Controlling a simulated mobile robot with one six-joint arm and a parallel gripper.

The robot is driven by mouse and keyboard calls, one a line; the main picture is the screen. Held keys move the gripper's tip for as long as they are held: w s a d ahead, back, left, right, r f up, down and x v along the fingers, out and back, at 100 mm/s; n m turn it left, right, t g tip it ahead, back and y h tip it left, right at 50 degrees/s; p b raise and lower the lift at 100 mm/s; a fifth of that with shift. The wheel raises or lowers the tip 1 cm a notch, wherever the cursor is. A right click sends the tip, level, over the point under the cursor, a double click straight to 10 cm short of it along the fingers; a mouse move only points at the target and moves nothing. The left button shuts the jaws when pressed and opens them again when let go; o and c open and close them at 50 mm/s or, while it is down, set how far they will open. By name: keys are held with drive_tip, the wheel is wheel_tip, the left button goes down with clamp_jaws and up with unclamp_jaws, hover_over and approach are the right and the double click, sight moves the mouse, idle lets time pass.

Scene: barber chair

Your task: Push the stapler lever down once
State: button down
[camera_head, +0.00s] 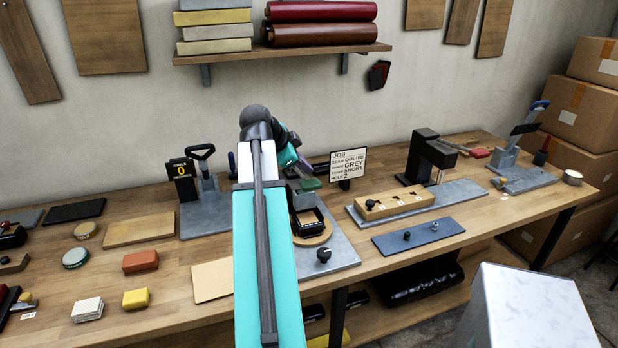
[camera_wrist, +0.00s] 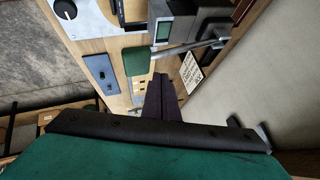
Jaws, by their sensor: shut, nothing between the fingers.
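No device is labelled as a stapler. Near my gripper (camera_head: 304,170) is a grey bench machine (camera_head: 341,256) with a dial. A green-padded lever (camera_head: 309,184) sticks out from it. In the wrist view the green pad (camera_wrist: 138,61) sits on a metal arm beside a small screen. My gripper, dark purple and shut in the wrist view (camera_wrist: 159,80), appears close to this pad; contact cannot be told. My arm hides part of the bench.
A job sign (camera_head: 348,162) stands behind the machine. A wooden block with holes (camera_head: 394,202), a black press (camera_head: 428,155) and a blue-grey plate (camera_head: 418,235) are to the right. A counter (camera_head: 182,170) stands left. Blocks and tins cover the left bench. A shelf (camera_head: 285,53) hangs above.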

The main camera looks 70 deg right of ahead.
drive_tip(key=shift+r, duration=0.1)
drive_tip(key=shift+w+d+r+p, duration=0.2)
drive_tip(key=shift+r+p, duration=0.4)
drive_tip(key=shift+r, duration=0.6)
drive_tip(key=shift+w+d+r+p, duration=0.15)
drive_tip(key=shift+r+p, duration=0.4)
drive_tip(key=shift+r, duration=0.65)
drive_tip(key=shift+s, duration=0.1)
